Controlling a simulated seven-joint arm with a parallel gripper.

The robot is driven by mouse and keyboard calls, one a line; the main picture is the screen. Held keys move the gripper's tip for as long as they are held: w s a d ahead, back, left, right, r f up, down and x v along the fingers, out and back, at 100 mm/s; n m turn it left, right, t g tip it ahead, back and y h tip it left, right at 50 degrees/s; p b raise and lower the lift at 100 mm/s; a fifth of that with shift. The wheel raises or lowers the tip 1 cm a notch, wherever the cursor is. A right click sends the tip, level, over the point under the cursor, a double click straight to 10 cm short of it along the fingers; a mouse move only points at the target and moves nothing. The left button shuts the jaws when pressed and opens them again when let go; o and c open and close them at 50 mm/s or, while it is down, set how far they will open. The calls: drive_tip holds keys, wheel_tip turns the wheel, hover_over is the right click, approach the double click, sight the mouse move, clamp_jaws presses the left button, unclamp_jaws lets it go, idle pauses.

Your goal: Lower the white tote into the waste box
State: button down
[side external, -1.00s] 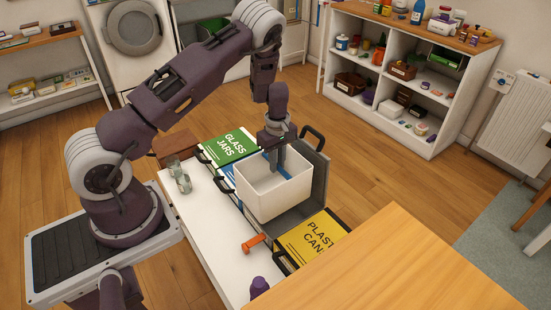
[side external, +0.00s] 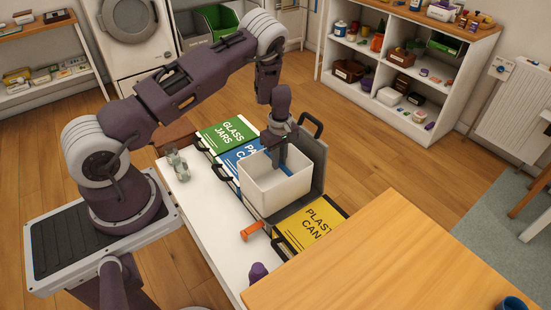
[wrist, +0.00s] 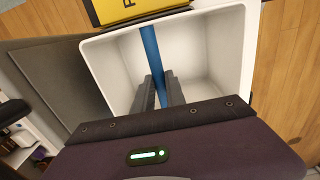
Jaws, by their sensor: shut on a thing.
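The white tote (side external: 268,192) is an open, empty-looking box in the middle of the side view, upright. It also shows in the wrist view (wrist: 215,45), with a blue bar (wrist: 151,50) crossing its opening. My gripper (side external: 282,166) reaches down over the tote, its fingers shut on the blue bar (wrist: 161,92). The grey waste box, with its lid raised (side external: 318,172), stands between the blue and yellow boxes. The tote hides most of its opening, so I cannot tell how far the tote's bottom is inside.
The green glass jars box (side external: 227,132) and blue paper box (side external: 240,161) stand left of the tote, the yellow plastic box (side external: 306,228) in front. An orange-handled object (side external: 251,231) and clear jars (side external: 177,165) lie along the white surface (side external: 205,210). A wooden table (side external: 390,260) fills the lower right.

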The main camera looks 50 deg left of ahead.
wheel_tip(320, 180, down, 19)
drive_tip(key=w, duration=0.3)
idle(0.7)
drive_tip(key=shift+f, duration=0.4)
idle(0.5)
drive_tip(key=c, duration=1.3)
unclamp_jaws()
wheel_tip(320, 180, up, 7)
